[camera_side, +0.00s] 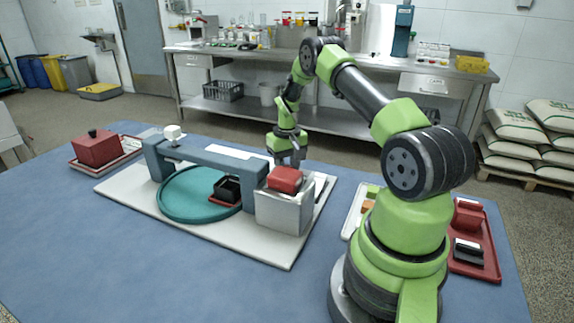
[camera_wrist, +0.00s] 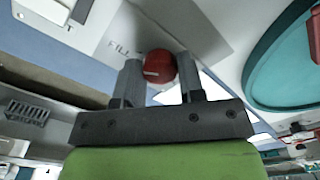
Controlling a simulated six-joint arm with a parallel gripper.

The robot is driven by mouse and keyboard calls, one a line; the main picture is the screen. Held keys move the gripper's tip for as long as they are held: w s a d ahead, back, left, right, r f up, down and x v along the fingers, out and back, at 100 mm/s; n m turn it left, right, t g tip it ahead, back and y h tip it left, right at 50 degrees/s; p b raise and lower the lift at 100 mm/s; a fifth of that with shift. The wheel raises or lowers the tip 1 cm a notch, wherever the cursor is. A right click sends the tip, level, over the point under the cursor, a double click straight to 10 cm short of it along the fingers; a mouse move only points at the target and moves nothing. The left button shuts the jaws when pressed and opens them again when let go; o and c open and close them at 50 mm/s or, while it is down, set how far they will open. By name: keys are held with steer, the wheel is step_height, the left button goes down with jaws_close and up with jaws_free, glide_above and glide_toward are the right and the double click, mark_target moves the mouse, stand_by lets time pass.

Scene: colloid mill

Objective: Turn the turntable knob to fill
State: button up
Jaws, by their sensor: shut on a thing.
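The red turntable knob (camera_wrist: 158,64) sits between the fingers of my gripper (camera_wrist: 160,78) in the wrist view, and the gripper is shut on it. A short white mark on the knob points to the picture's left. The printed word FILL (camera_wrist: 122,49) is on the light panel just left of the knob. In the side view my gripper (camera_side: 290,158) reaches down behind the grey bridge, and the knob is hidden there. The teal turntable (camera_side: 178,198) lies under the bridge; part of it also shows in the wrist view (camera_wrist: 272,62).
A grey bridge (camera_side: 215,160) spans the turntable, ending at a metal box (camera_side: 283,212) with a red block on top. A black container (camera_side: 227,189) stands on the turntable. Trays lie at far left and right. The blue table's front left is clear.

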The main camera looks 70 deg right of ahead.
steer(key=o, duration=0.9)
step_height(320, 180, up, 10)
stand_by(0.3)
